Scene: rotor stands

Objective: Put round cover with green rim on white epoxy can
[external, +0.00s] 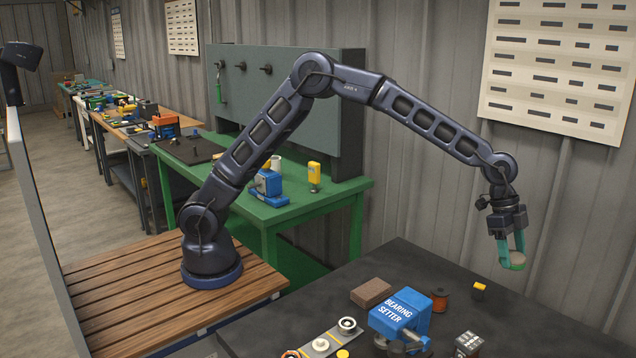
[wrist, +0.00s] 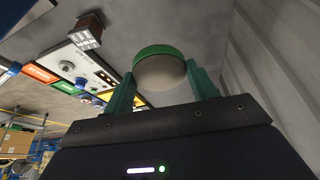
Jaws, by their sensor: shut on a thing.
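My gripper (external: 511,247) is at the right of the external view, raised above the dark table, its green fingers pointing down. It is shut on the round cover with the green rim (external: 516,266), which sits between the fingertips. In the wrist view the cover (wrist: 161,72) shows a pale rounded face and a green rim, between the two fingers of my gripper (wrist: 160,90). I cannot make out a white epoxy can for certain in either view. A small white cylinder (external: 276,162) stands on the green bench, partly hidden behind a blue device.
On the dark table (external: 455,275) are a blue bearing setter (external: 400,310), a brown block (external: 371,292), a copper-coloured spool (external: 439,300), a small yellow-topped block (external: 479,291), a dark printed cube (external: 468,344) and a strip with round parts (external: 322,345). A corrugated wall stands behind.

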